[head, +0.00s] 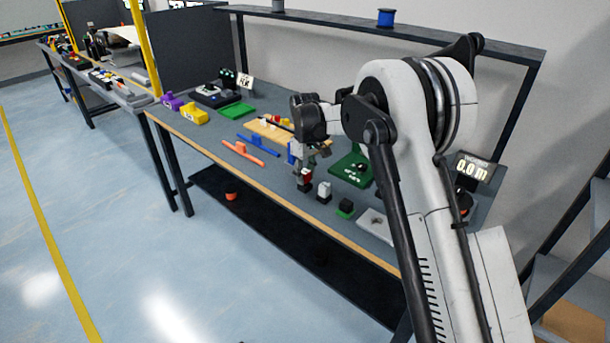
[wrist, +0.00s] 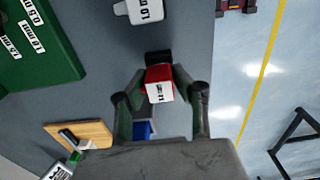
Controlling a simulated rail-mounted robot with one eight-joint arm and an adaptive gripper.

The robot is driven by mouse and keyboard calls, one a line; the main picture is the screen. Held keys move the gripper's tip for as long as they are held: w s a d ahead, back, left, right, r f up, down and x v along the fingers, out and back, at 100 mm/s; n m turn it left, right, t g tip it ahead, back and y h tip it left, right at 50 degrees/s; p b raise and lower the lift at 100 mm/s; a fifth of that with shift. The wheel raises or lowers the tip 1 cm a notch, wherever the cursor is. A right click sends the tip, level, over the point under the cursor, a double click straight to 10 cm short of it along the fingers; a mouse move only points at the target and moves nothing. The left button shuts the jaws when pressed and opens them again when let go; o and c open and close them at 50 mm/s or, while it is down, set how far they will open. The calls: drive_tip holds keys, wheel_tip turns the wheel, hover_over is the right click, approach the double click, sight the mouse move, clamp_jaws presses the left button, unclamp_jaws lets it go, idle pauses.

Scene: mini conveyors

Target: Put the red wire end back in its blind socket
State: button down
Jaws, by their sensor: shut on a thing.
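A red block (wrist: 158,76) with a white labelled face is between the two fingertips of my gripper (wrist: 160,92) in the wrist view. My gripper is shut on it. I take it for the red wire end, but no wire shows. In the head view the red block (head: 306,174) is just below my gripper (head: 305,166), near the bench's front edge. A black piece (wrist: 158,57) lies directly beyond the red block; I cannot tell whether they touch. I cannot make out a blind socket for certain. The green board (head: 352,169) is behind and right of my gripper and also fills the wrist view's upper left (wrist: 45,50).
A white-and-black block (head: 324,191) and a green-and-black block (head: 345,208) stand to the right along the front edge. Orange (head: 243,153) and blue (head: 264,146) tools and a wooden board (head: 262,127) lie to the left. A shelf (head: 460,47) runs above the back.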

sight(305, 171)
drive_tip(key=shift+f+b, duration=0.35)
drive_tip(key=shift+f, duration=0.25)
drive_tip(key=c, duration=1.4)
unclamp_jaws()
drive_tip(key=shift+o, duration=0.2)
wheel_tip(305, 171, up, 12)
